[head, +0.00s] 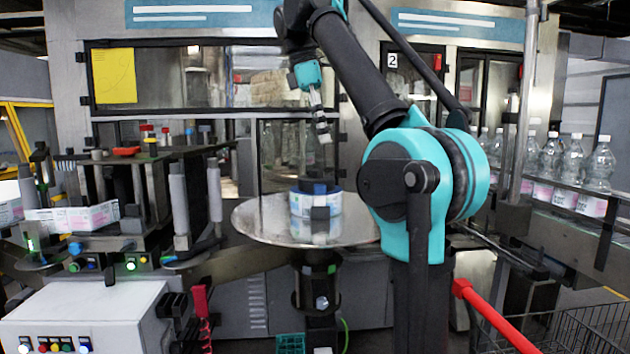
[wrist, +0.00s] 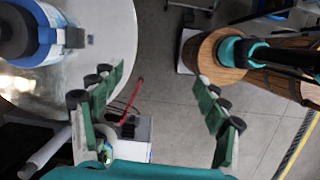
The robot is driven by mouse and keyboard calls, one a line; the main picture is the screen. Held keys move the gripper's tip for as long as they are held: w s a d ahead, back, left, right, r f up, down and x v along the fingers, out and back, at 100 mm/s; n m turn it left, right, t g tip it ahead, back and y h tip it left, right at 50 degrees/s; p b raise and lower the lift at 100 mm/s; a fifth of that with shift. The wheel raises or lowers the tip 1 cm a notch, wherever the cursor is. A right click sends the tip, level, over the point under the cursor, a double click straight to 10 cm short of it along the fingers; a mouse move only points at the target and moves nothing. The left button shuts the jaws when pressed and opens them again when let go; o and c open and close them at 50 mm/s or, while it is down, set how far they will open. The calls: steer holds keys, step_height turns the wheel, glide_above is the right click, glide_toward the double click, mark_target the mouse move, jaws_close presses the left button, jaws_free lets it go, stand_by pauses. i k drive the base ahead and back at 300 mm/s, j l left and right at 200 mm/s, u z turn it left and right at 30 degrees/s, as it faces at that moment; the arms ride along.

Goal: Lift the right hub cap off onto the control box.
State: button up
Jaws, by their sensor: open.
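In the wrist view the dark cap (wrist: 12,32) and the reel's blue rim show at the upper left, partly cut off. My gripper (head: 321,130) hangs above the reel in the head view, not touching it. In the wrist view my gripper (wrist: 160,75) has its green fingers wide apart with nothing between them. The white control box (head: 85,318) stands at the lower left, with coloured buttons on its front.
A labelling stand with posts and a red part (head: 126,150) rises behind the control box. Plastic bottles (head: 572,160) line a conveyor at the right. A red bar (head: 495,318) and a wire basket (head: 560,330) are at the lower right. The box's top looks clear.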

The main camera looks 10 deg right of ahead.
mark_target(306, 182)
steer(key=i, duration=1.15)
steer(key=k, duration=0.1)
steer(key=z, duration=0.05)
